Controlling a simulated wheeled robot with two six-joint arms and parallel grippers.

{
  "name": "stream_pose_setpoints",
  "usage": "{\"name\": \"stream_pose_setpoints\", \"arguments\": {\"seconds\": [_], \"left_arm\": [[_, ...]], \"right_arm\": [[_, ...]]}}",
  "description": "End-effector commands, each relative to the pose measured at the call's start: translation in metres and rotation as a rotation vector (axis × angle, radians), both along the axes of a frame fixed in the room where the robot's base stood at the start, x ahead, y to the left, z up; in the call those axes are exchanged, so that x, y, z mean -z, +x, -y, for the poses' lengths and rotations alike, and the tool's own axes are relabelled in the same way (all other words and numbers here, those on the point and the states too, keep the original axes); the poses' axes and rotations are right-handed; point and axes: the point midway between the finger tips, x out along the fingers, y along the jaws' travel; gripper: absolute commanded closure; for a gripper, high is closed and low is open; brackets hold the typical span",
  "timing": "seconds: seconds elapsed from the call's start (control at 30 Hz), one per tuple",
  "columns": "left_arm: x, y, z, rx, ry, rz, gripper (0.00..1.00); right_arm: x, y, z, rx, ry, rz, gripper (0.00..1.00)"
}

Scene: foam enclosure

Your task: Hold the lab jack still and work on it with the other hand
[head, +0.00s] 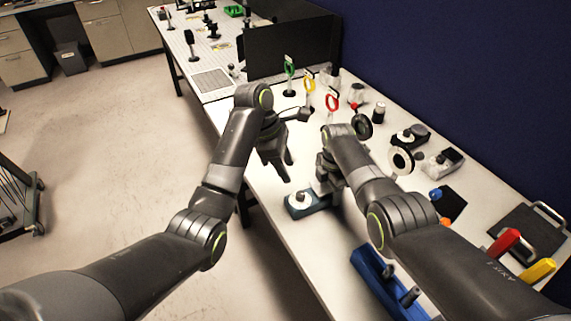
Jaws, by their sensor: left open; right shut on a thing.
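A low device with a dark blue base and a white round part on top (303,204), which looks like the lab jack, sits near the table's front edge. My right gripper (326,188) is at its right end, pointing down and shut on it as far as I can see; my own wrist hides much of the contact. My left gripper (284,166) is open and empty, fingers downward, above the table edge behind and left of the device. It is apart from it.
A blue rack (373,284) lies near the front edge, partly under my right arm. Green, yellow and red (332,100) ring-topped stands and several small instruments line the back. A dark panel (290,48) stands behind. Clear white tabletop (250,180) is left of the device.

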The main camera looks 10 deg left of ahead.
Motion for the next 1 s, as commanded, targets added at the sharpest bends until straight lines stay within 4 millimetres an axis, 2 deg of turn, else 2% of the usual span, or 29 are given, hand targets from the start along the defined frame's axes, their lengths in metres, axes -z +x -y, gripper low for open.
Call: {"name": "stream_pose_setpoints", "arguments": {"seconds": [0.27,0.43,0.6,0.77,0.87,1.0], "left_arm": [[0.001,0.000,0.001,0.002,-0.005,0.002,0.55],[0.019,-0.006,0.009,0.021,-0.093,0.022,0.55],[0.052,-0.020,0.029,0.032,-0.329,0.092,0.55],[0.073,-0.037,0.044,-0.021,-0.584,0.185,0.55],[0.081,-0.047,0.046,-0.093,-0.728,0.245,0.55],[0.089,-0.060,0.037,-0.238,-0.903,0.334,0.55]], "right_arm": [[0.001,-0.001,0.000,0.000,0.001,-0.003,0.89],[0.001,-0.001,0.000,0.000,0.001,-0.003,0.89],[0.001,-0.001,0.000,0.000,0.001,-0.003,0.89],[0.001,-0.001,0.000,0.000,0.001,-0.003,0.89],[0.001,-0.001,0.000,0.000,0.001,-0.003,0.89],[0.001,-0.001,0.000,0.000,0.001,-0.003,0.89]]}}
